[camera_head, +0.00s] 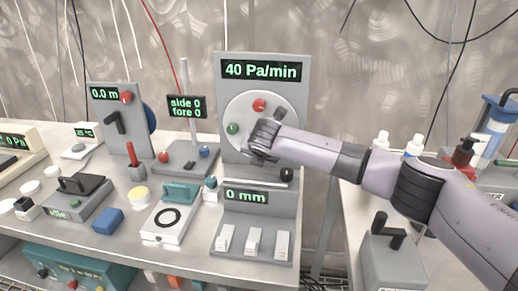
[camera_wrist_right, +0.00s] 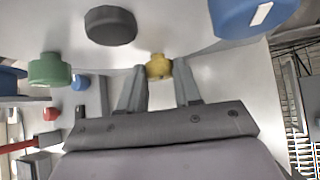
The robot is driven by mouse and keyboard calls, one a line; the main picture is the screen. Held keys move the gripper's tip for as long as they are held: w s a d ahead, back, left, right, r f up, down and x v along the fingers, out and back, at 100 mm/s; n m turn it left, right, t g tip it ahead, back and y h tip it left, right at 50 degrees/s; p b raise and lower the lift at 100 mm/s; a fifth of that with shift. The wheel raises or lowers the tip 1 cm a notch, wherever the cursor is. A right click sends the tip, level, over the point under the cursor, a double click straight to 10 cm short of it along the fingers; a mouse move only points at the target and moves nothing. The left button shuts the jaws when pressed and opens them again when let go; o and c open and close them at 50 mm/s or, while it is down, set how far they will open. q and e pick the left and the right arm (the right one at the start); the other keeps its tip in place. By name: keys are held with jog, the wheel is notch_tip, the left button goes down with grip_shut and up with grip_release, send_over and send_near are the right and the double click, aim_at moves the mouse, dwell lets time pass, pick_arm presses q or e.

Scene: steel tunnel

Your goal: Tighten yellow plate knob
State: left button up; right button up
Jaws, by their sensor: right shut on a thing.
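The yellow plate knob (camera_wrist_right: 159,67) sits on the pale round plate and shows between the two fingertips of my right gripper (camera_wrist_right: 160,75) in the right wrist view. My right gripper is shut on this knob. In the head view the gripper (camera_head: 259,146) covers the lower part of the round plate (camera_head: 240,108) and hides the yellow knob. The plate is on a grey upright panel whose display (camera_head: 261,71) reads 40 Pa/min. My left gripper is not in view.
Close around the gripper are a red knob (camera_head: 259,105), a green knob (camera_head: 233,128), a dark central hub (camera_wrist_right: 110,25) and a blue knob (camera_wrist_right: 250,14). Below are a 0 mm display (camera_head: 246,196) and white switches (camera_head: 254,239). Bottles (camera_head: 413,146) stand at the right.

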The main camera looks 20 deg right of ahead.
jog(key=shift+s+d+r+y+p, duration=0.15)
jog(key=shift+y+p, duration=0.15)
jog(key=shift+p, duration=0.2)
jog(key=shift+m+t+y+p, duration=0.3)
jog(key=shift+m+t, duration=0.1)
jog(key=shift+f+m+t+y+p, duration=0.2)
jog(key=shift+m+t+y+p, duration=0.1)
jog(key=shift+y, duration=0.2)
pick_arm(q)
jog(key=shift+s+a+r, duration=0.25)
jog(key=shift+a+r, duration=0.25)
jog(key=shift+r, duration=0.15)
pick_arm(e)
jog(key=o, duration=1)
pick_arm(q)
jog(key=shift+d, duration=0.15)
pick_arm(e)
jog(key=shift+o, duration=0.2)
